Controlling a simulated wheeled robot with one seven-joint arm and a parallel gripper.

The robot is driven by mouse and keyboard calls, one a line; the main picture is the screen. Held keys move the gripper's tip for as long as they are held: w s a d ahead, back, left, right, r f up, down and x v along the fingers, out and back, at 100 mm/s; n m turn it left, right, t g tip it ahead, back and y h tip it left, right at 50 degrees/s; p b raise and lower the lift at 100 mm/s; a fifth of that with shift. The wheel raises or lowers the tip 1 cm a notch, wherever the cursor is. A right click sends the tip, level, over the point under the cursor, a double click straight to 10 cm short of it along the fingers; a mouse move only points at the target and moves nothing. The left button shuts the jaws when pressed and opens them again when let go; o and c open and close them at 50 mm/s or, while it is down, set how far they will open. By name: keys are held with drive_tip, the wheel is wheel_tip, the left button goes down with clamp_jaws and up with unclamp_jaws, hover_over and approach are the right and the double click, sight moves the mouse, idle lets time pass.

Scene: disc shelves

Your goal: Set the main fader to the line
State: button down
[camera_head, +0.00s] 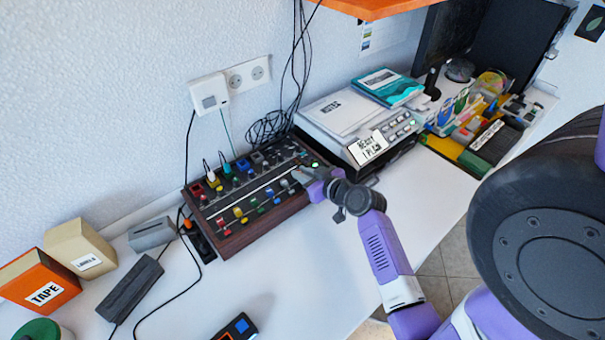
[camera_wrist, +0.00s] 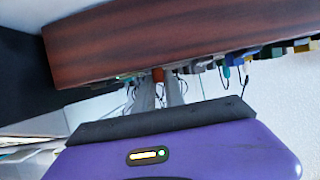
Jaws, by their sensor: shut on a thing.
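The mixer (camera_head: 250,222) is a dark panel in a brown wooden case, with coloured knobs and fader caps. In the wrist view its wooden side (camera_wrist: 150,45) fills the top. My gripper (camera_head: 300,172) is at the mixer's right end. In the wrist view my gripper (camera_wrist: 158,84) has its two grey fingers close together on a small red-orange cap (camera_wrist: 158,75), which appears to be the main fader. In the head view my gripper hides this cap. I cannot make out the line or the cap's position against it.
A white device (camera_head: 345,112) with a paper label stands right of the mixer. A grey box (camera_head: 152,233), a tan box (camera_head: 80,248) and an orange tape box (camera_head: 38,282) stand to the left. Cables run behind and left of the mixer. The table front (camera_head: 300,270) is mostly clear.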

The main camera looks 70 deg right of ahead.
sight(295, 167)
idle(0.3)
drive_tip(key=w+d, duration=0.1)
drive_tip(key=w+d+b, duration=0.1)
drive_tip(key=w, duration=0.1)
drive_tip(key=shift+w+d, duration=0.1)
drive_tip(key=shift+w, duration=0.1)
drive_tip(key=c, duration=1.4)
unclamp_jaws()
drive_tip(key=shift+s, duration=0.1)
drive_tip(key=v, duration=0.7)
drive_tip(key=shift+s+b, duration=0.15)
drive_tip(key=shift+b, duration=0.2)
drive_tip(key=shift+s+a+r, duration=0.1)
drive_tip(key=shift+a+r, duration=0.05)
drive_tip(key=shift+a, duration=0.05)
drive_tip(key=shift+d, duration=0.1)
